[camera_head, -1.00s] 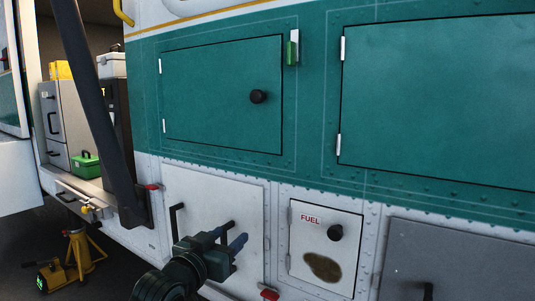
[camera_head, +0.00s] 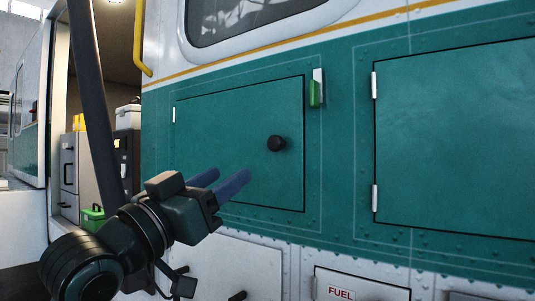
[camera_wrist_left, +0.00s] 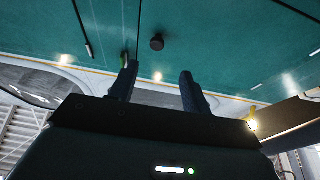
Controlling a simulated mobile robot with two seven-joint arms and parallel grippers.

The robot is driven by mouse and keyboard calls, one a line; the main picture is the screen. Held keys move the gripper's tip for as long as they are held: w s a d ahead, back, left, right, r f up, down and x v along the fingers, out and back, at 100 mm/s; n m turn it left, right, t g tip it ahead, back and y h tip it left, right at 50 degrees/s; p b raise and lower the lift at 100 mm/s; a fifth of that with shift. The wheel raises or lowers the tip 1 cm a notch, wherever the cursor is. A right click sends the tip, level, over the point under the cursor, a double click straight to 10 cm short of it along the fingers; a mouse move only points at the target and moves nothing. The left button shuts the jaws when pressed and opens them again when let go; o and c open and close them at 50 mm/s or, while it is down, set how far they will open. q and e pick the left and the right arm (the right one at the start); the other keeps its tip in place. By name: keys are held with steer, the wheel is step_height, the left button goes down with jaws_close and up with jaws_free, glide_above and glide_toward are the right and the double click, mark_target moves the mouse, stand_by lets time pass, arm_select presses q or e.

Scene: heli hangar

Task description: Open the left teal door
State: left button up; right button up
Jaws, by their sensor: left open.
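The left teal door (camera_head: 225,140) is shut flush in the teal body panel, with a hinge (camera_head: 174,115) at its left edge. Its round black knob (camera_head: 276,143) sits near the right edge. My left gripper (camera_head: 230,177) is open and empty, in front of the lower part of the door, below and left of the knob in the head view. In the left wrist view the two fingers (camera_wrist_left: 158,72) point toward the teal surface, and the knob (camera_wrist_left: 157,42) shows beyond them, apart from both. My right gripper is not in view.
A green latch-like piece (camera_head: 314,93) is at the door's upper right. A larger teal door (camera_head: 455,140) is to the right. A FUEL panel (camera_head: 360,286) is below. A dark slanted bar (camera_head: 95,105) and an open bay with cases (camera_head: 70,165) are at left.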

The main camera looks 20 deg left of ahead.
mark_target(273, 144)
arm_select(q)
steer(key=p+x, duration=0.1)
steer(key=x, duration=0.5)
steer(key=p+x, duration=0.1)
steer(key=x, duration=0.5)
steer(key=shift+w+d+r+p, duration=0.1)
steer(key=shift+d+r+p, duration=0.2)
steer(key=shift+r+p, duration=0.05)
steer(key=shift+c, duration=0.2)
jaws_close()
